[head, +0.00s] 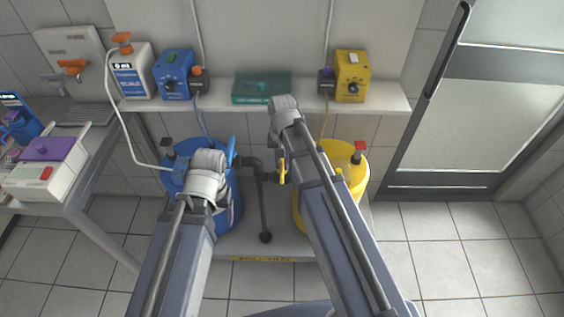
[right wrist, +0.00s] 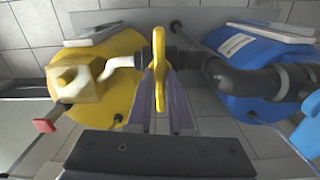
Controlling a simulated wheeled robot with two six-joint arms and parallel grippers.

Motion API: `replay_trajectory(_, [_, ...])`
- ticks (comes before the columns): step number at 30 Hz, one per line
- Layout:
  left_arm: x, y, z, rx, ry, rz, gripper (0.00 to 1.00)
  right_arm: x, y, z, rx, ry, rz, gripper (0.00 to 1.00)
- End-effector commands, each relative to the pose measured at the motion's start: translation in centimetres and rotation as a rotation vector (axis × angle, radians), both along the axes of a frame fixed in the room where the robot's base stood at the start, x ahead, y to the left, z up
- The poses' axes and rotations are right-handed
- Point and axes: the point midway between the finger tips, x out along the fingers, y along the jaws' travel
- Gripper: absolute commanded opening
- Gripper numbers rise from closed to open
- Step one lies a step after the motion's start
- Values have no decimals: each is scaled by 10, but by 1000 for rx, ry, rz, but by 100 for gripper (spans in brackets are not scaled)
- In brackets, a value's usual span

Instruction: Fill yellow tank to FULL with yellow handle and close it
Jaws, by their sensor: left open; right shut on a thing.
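The yellow tank (head: 358,171) stands under the shelf, partly hidden by my right arm. It also shows at left in the right wrist view (right wrist: 95,62). The yellow handle (head: 282,171) sits on the dark pipe between the tanks. In the right wrist view the yellow handle (right wrist: 158,75) stands between the purple fingers of my right gripper (right wrist: 161,100), which is shut on it. In the head view my right arm mostly hides that gripper. My left gripper (head: 206,186) is over the blue tank (head: 233,205), its fingers hidden by my arm. The yellow tank's fill level cannot be read.
A blue handle (head: 231,151) is close to my left wrist. Dark pipes (head: 263,205) run between the tanks. Above, the shelf (head: 225,104) holds a blue pump box (head: 173,75) and a yellow one (head: 352,76). A side table with a purple-topped device (head: 42,150) stands left.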

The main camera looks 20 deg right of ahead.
Motion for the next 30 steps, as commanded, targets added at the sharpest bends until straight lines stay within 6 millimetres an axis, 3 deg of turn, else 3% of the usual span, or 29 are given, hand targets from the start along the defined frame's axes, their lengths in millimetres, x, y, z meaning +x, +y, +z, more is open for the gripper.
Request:
replay_trajectory(4, [0, 0, 0, 0, 0, 0, 75, 0, 0, 0, 0, 0, -2, 0])
replay_trajectory(5, [0, 0, 0, 0, 0, 0, 75, 0, 0, 0, 0, 0, -1, 21])
replay_trajectory(12, [0, 0, 0, 0, 0, 0, 75, 0, 0, 0, 0, 0, 0, 46])
replay_trajectory(23, [0, 0, 4, 0, 0, 0, 75, 0, 0, 4, 0, 0, 1, 46])
replay_trajectory(30, [0, 0, 24, 0, 0, 0, 75, 0, 0, 24, 0, 0, 1, 46])
